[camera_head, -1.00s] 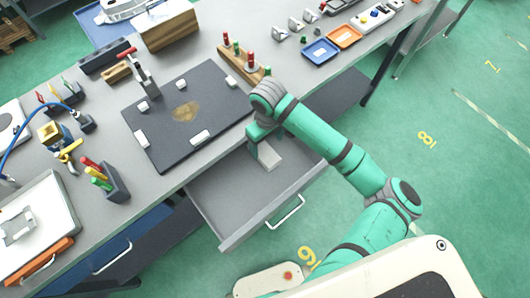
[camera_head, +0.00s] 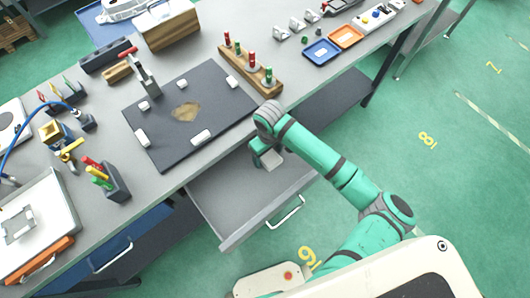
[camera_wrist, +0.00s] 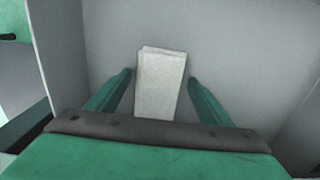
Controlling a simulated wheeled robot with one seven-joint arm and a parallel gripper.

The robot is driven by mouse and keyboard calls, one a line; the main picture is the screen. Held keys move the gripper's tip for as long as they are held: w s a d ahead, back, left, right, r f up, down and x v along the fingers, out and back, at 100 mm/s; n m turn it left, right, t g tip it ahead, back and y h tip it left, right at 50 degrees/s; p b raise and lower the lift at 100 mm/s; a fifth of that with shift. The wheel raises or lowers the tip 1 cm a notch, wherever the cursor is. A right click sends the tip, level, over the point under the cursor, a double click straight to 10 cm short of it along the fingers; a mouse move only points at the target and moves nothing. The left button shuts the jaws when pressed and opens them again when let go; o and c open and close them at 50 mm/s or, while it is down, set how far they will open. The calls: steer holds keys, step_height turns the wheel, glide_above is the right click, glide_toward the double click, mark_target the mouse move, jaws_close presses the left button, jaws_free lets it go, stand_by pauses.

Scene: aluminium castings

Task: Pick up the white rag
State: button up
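The white rag (camera_wrist: 161,82) lies as a folded pad on the grey floor of the open drawer in the wrist view. In the head view the rag (camera_head: 271,160) shows only in part beside my gripper, inside the drawer (camera_head: 232,222). My gripper (camera_wrist: 160,80) has its two green fingers spread, one on each side of the rag. A gap shows between each finger and the rag. In the head view my gripper (camera_head: 262,155) is over the drawer's back part, and my arm hides some of it.
The drawer walls stand close around my gripper. The bench top above holds a dark mat (camera_head: 190,115) with several white blocks and a brown stain. A wooden rack (camera_head: 250,70) with red and green pegs stands near the bench edge. The drawer's front part is empty.

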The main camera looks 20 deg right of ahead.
mark_target(268, 156)
steer(key=c, duration=0.9)
steer(key=shift+c, duration=0.2)
steer(key=shift+r, duration=0.1)
steer(key=shift+r, duration=0.5)
step_height(268, 156, up, 2)
steer(key=shift+r, duration=0.15)
steer(key=s+a+r, duration=0.9)
steer(key=a, duration=0.1)
steer(key=shift+s+r, duration=0.3)
steer(key=shift+s, duration=0.05)
